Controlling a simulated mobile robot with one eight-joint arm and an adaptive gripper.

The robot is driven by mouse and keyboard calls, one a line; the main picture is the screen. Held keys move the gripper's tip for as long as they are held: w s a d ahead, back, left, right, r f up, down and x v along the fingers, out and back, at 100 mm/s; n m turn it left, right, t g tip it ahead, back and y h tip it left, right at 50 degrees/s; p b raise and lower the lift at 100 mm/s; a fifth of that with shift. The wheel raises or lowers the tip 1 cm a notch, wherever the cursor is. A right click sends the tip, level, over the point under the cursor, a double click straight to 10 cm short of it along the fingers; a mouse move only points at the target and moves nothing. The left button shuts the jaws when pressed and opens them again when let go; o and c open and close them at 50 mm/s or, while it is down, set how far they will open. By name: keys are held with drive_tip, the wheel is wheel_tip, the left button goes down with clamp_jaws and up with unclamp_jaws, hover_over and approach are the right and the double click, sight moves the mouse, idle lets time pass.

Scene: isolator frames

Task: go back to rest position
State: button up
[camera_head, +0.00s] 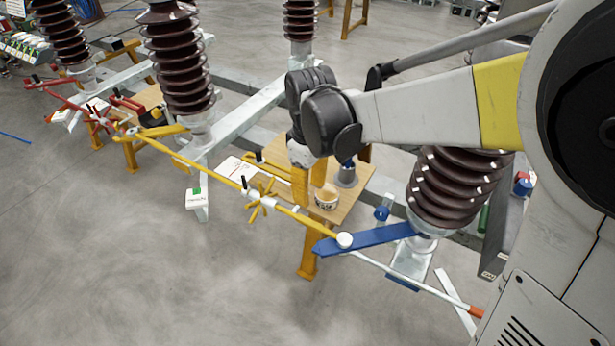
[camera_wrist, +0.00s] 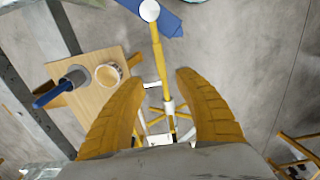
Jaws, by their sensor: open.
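My gripper (camera_wrist: 160,108) shows in the wrist view as two yellow ribbed fingers, spread wide apart with nothing held between them. A yellow rod (camera_wrist: 159,60) with a white collar lies beyond the gap between the fingers. In the head view my arm reaches in from the right, and its dark wrist hangs over the small wooden table. The yellow fingers (camera_head: 300,186) point down there, partly hidden by the wrist.
The wooden table (camera_head: 352,200) bears a cup (camera_head: 327,198) and a grey container (camera_head: 346,175). A long yellow rod (camera_head: 190,160) with a star-shaped handle (camera_head: 262,201) runs in front. Brown ribbed insulators (camera_head: 180,60) stand along the frame. The floor (camera_head: 110,270) at front left is clear.

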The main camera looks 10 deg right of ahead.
drive_tip(key=s+d+r+m+t, duration=0.7)
drive_tip(key=s+d+m, duration=0.3)
drive_tip(key=s+d, duration=0.2)
drive_tip(key=shift+s+d+r, duration=0.15)
drive_tip(key=shift+s+r, duration=0.15)
drive_tip(key=shift+s, duration=0.1)
